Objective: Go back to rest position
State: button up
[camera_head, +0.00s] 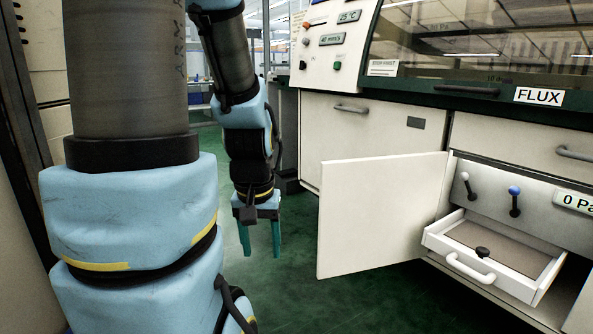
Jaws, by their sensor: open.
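My gripper (260,238) hangs at the end of my blue and grey arm, left of the middle of the view. Its two teal fingers point down and stand apart with nothing between them. It is above the green floor, to the left of an open white cabinet door and apart from it. The upper arm and the thick joint in front fill the left side of the view.
The white cabinet door (375,213) stands swung open. Beside it, a white drawer (478,280) is pulled out, with a dark knob (482,252) inside. Levers (514,201) are on the panel behind. Green floor (285,300) is clear between my arm and the door.

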notch_tip(320, 180, up, 29)
jog(key=p, duration=2.8)
jog(key=shift+w, duration=0.25)
jog(key=shift+d, duration=0.1)
